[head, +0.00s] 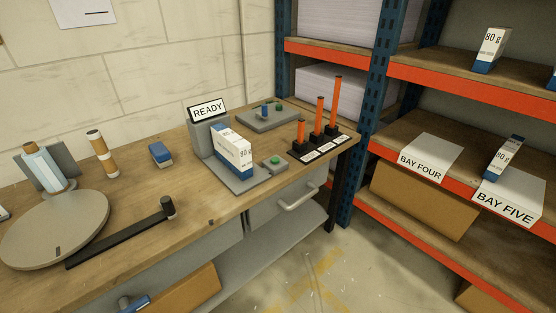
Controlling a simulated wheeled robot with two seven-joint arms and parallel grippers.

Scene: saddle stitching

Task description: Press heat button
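A small grey box with a green button (275,160) sits near the front edge of the bench, just right of the machine with a READY sign (207,110). No label on the button is readable, so I cannot tell if it is the heat button. A white and blue packet marked 80 g (232,149) stands upright on the machine's grey base (243,183). Farther back, a grey plate (286,120) carries a blue piece (265,111) and a small green part. Neither of my grippers is in view.
Three orange posts (319,117) of rising height stand on black bases at the bench's right end. A round grey disc (52,230), a black bar (120,236), thread spools (102,154) and a blue block (160,154) lie left. Orange-edged shelves (450,81) stand right.

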